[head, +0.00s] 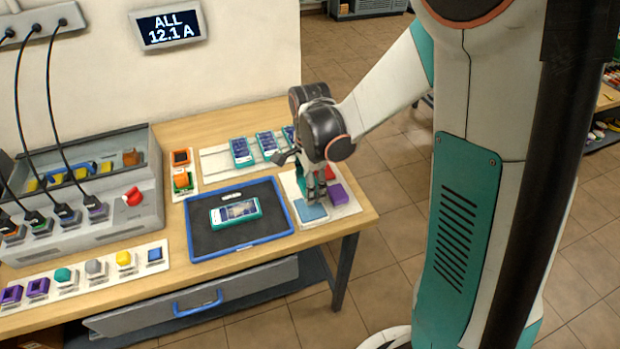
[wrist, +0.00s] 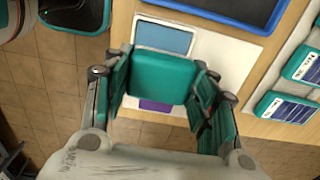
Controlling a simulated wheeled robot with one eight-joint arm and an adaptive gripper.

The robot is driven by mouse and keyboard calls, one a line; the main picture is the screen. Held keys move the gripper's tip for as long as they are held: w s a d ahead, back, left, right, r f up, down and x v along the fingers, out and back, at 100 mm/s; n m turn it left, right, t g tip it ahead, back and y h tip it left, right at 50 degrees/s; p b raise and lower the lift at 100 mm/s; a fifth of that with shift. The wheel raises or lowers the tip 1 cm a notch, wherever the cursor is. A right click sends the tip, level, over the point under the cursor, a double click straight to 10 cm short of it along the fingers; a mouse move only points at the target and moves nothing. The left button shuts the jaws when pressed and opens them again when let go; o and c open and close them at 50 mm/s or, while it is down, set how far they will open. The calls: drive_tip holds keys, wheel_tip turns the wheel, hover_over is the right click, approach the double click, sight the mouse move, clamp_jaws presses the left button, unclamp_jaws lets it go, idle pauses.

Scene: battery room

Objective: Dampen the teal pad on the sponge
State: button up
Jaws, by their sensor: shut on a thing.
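My gripper (wrist: 160,85) is shut on the teal pad (wrist: 160,77), a block with rounded corners between its fingers. In the head view my gripper (head: 316,190) is over the white tray (head: 350,207) at the table's right end and mostly hides the pad. A flat light-blue square, which looks like the sponge (head: 311,210), lies at the tray's front; it also shows in the wrist view (wrist: 165,39), just beyond the pad. The pad appears beside the blue square rather than over it; I cannot tell whether they touch or how high the pad is.
A purple block (head: 338,193) and a partly hidden red block (head: 329,171) stand close by on the tray. A blue-rimmed dark mat (head: 270,236) with a teal battery pack (head: 235,212) lies to the left. Several similar packs (head: 242,153) stand behind.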

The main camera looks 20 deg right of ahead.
sight(310, 208)
drive_tip(key=shift+f+b, duration=1.95)
drive_tip(key=shift+f, duration=0.95)
drive_tip(key=shift+f+b, duration=0.5)
drive_tip(key=shift+b, duration=0.05)
drive_tip(key=shift+r, duration=0.1)
drive_tip(key=shift+r+p, duration=2.45)
drive_tip(key=shift+r, duration=1)
drive_tip(key=shift+f, duration=0.1)
